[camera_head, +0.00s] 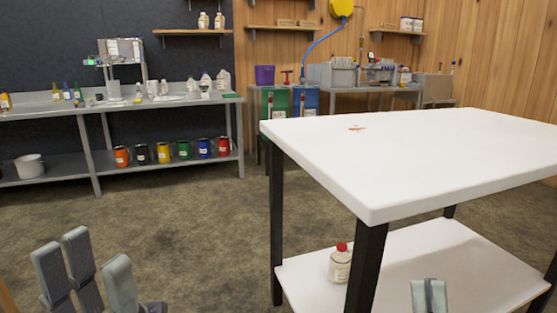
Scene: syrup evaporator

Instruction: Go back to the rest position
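My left gripper (92,277) is at the lower left of the head view, above the floor. Its grey fingers stand up and apart, with nothing seen between them. My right gripper (429,297) is at the bottom edge, in front of the white table's lower shelf. Only its grey fingertips show, close together; the rest is cut off, and I cannot tell whether it is open or shut. I see no object in it.
A white table (440,150) with black legs fills the right. A red-capped bottle (340,263) stands on its lower shelf (420,260). A grey bench (85,110) with bottles and coloured cans stands along the back wall. The floor (200,240) between is clear.

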